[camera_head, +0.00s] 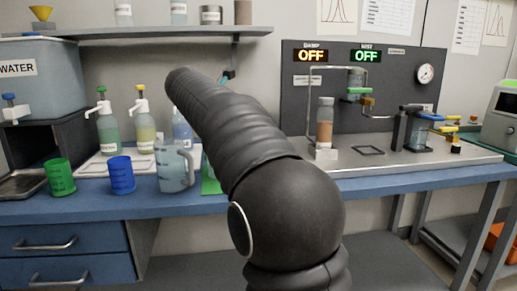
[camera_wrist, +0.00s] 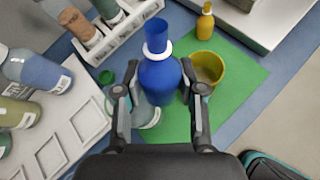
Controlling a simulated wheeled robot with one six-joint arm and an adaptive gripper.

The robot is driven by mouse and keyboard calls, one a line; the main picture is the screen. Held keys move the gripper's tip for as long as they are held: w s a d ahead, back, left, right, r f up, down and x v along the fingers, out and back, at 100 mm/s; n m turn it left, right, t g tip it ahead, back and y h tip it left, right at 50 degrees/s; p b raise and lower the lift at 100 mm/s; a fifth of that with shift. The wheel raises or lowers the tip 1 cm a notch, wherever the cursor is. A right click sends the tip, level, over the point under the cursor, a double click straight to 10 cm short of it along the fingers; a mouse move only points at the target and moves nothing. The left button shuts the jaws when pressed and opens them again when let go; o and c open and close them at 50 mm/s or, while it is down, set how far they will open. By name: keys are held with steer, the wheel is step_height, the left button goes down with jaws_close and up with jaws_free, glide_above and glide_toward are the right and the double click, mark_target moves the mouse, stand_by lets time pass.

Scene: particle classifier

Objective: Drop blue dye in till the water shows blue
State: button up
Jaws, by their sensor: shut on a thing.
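My gripper (camera_wrist: 160,76) is shut on a blue bottle (camera_wrist: 157,82) with a white collar and a blue top, seen from above in the wrist view. A clear glass vessel (camera_wrist: 149,117) shows partly below the bottle, beside the left finger; the bottle and fingers hide much of it, and I cannot tell the colour of what it holds. A green mat (camera_wrist: 232,85) lies beneath. In the head view my arm hides the gripper and the held bottle. A clear pitcher (camera_head: 174,172) with bluish-grey contents stands on the bench's front edge.
A yellow cup (camera_wrist: 207,68) stands close right of the held bottle, with a small amber bottle (camera_wrist: 205,22) behind. A white rack (camera_wrist: 122,28) and a tray (camera_wrist: 60,140) with bottles lie left. Green (camera_head: 59,177) and blue (camera_head: 121,175) cups stand at the bench front.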

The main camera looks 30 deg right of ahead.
steer(key=shift+s+d+f+m+y, duration=0.1)
steer(key=shift+d+f+m+y, duration=0.15)
steer(key=shift+f, duration=0.25)
steer(key=shift+s+d+f+m+y, duration=0.1)
steer(key=shift+f+y, duration=0.25)
steer(key=shift+f, duration=0.15)
steer(key=shift+d+f+m+y, duration=0.3)
steer(key=shift+f+m+y, duration=0.1)
steer(key=shift+y, duration=0.2)
steer(key=y, duration=0.1)
steer(key=m+y+b, duration=0.1)
steer(key=shift+s+d+f+m+t+y, duration=0.15)
steer(key=shift+d+m+t+y, duration=0.1)
steer(key=shift+d+t+y, duration=0.15)
steer(key=shift+a+f+m+y+b, duration=0.3)
steer(key=shift+y+b, duration=0.3)
steer(key=shift+b, duration=0.35)
stand_by(0.5)
steer(key=shift+a+r+m+t+y, duration=0.1)
steer(key=shift+r+m+t+y, duration=0.25)
steer(key=shift+y, duration=0.25)
stand_by(1.9)
steer(key=shift+w+a+r+m+y, duration=0.15)
steer(key=shift+r+y, duration=0.1)
steer(key=shift+r, duration=0.2)
steer(key=shift+w+d+r+m+y, duration=0.1)
steer(key=shift+r+y, duration=0.15)
steer(key=shift+r, duration=0.2)
stand_by(0.9)
